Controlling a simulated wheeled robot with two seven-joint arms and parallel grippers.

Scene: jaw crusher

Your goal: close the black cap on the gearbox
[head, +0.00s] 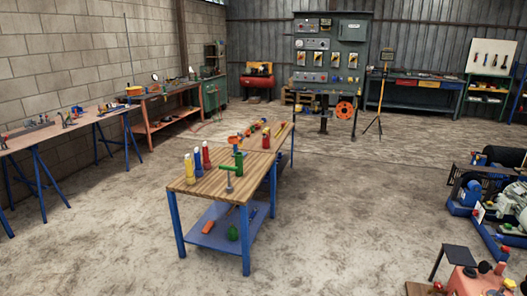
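A salmon-red housing (470,284), which looks like the gearbox, is cut off by the bottom right corner. Small dark knobs or caps (485,267) stand on its top. Neither of my grippers is in view.
A dark plate on a leg (461,256) stands beside the housing. Blue machinery (468,196) lies behind it at the right. A wooden-topped table with blue legs (205,182) holds bottles and a green tool in the middle. The concrete floor (345,235) between is clear.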

